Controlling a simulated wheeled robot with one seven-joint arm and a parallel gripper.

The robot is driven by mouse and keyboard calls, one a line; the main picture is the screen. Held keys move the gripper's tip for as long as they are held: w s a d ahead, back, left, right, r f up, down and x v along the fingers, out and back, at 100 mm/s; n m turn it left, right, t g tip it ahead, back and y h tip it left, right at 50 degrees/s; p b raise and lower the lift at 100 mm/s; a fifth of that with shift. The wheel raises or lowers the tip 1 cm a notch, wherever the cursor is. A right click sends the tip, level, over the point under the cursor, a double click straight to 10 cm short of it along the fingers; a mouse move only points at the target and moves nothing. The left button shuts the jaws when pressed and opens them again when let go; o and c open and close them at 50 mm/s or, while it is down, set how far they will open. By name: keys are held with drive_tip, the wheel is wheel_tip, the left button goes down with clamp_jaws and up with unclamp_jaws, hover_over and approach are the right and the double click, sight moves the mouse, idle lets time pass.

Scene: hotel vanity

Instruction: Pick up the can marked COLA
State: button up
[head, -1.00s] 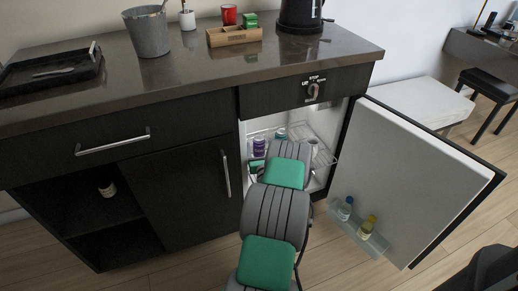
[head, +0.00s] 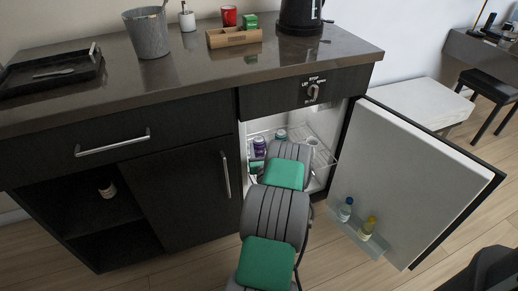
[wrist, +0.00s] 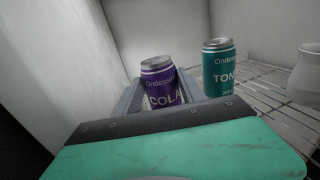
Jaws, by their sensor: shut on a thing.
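In the wrist view, the purple can marked COLA (wrist: 160,84) stands between the two fingers of my gripper (wrist: 162,92), slightly tilted. My gripper is shut on it inside the open minibar fridge. In the head view the purple can (head: 259,146) shows at the fridge's left side, and my arm hides the gripper there. A teal can marked TON (wrist: 218,68) stands to the right of the COLA can, apart from it; its top also shows in the head view (head: 281,134).
A wire shelf (wrist: 268,98) lies under the cans, and a white rounded vessel (wrist: 306,75) stands at the right. The fridge door (head: 410,180) is open to the right, with bottles (head: 345,209) in its rack. The fridge's left wall is close to my gripper.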

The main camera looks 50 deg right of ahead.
clamp_jaws()
drive_tip(key=shift+r, duration=0.15)
